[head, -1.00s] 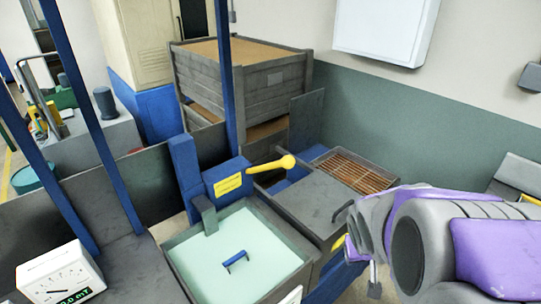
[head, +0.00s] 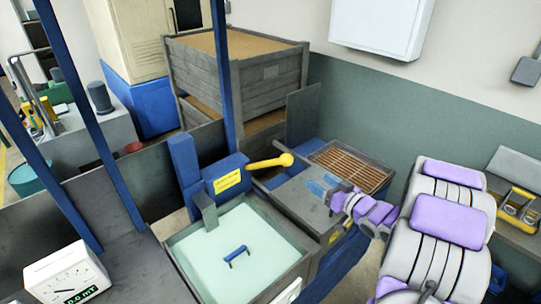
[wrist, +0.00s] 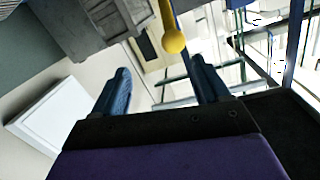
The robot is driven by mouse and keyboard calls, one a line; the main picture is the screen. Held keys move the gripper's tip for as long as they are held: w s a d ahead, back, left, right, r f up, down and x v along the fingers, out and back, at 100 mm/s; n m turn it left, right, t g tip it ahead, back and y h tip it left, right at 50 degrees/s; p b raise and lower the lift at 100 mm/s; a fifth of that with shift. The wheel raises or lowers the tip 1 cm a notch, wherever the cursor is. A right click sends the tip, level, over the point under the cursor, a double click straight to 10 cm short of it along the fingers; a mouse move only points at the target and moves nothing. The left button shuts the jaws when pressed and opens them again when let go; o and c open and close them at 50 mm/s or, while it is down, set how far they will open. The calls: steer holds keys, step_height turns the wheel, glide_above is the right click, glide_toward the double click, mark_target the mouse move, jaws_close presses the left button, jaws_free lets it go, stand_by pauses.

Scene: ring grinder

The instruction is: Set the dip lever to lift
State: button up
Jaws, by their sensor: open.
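The dip lever (head: 266,163) is a yellow rod with a round knob. It sticks out rightward, tilted slightly up, from a blue box (head: 226,178) with a yellow label. The box stands behind a tank of pale green liquid (head: 215,262). My gripper (head: 318,184) is to the right of the knob, over the grey cover, and apart from it. In the wrist view my gripper (wrist: 162,78) shows two blue fingers spread wide with nothing between them. The yellow knob (wrist: 173,42) appears beyond the fingertips, nearer the right finger.
A meter (head: 66,276) stands at lower left. Blue posts (head: 223,75) rise at left and behind the lever. A wooden crate (head: 235,80) is at the back. A grated tray (head: 350,166) lies behind my gripper. A white wall cabinet (head: 382,25) hangs above.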

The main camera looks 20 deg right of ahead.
mark_target(283, 158)
steer(key=shift+t+y, duration=0.3)
steer(key=shift+y, duration=0.3)
steer(key=x, duration=1.1)
steer(key=a+x, duration=0.1)
steer(key=x, duration=0.5)
steer(key=shift+s+r+b, duration=0.1)
steer(key=shift+r+b, duration=0.25)
steer(key=shift+b, duration=0.05)
steer(key=shift+s+f, duration=0.1)
jaws_close()
